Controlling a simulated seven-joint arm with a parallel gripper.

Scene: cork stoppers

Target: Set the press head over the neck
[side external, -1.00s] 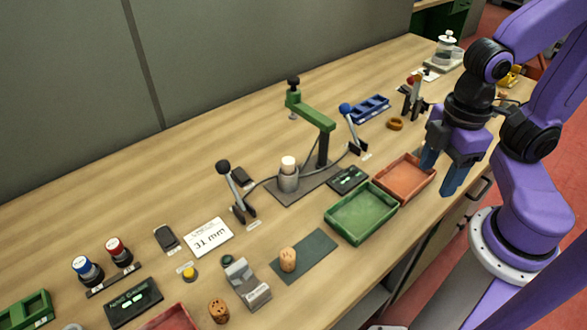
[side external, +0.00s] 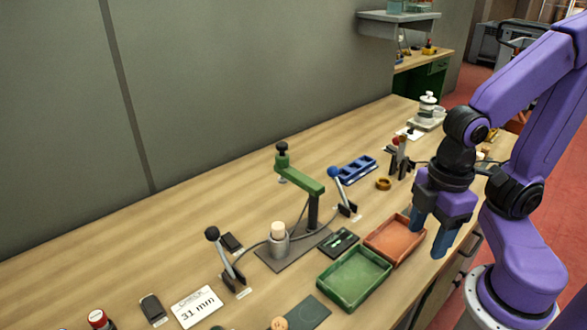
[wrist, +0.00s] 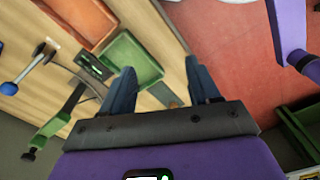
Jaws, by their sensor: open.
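The press is a green arm (side external: 303,180) on a dark post, with a black knob (side external: 281,148) and the press head (side external: 283,179) at its far end. The head points toward the wall, off to the back of the neck. The neck is a grey cylinder (side external: 279,244) on a grey base plate, with a pale stopper (side external: 278,229) standing in its top. My gripper (side external: 428,233) is open and empty beside the orange tray, well right of the press. In the wrist view, its fingers (wrist: 158,76) are apart and the green arm (wrist: 52,124) lies at lower left.
A green tray (side external: 353,304) and an orange tray (side external: 369,244) lie between my gripper and the press. A black-knobbed lever (side external: 225,262) and a blue-knobbed lever (side external: 342,191) flank the press. A blue rack (side external: 357,169) stands behind.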

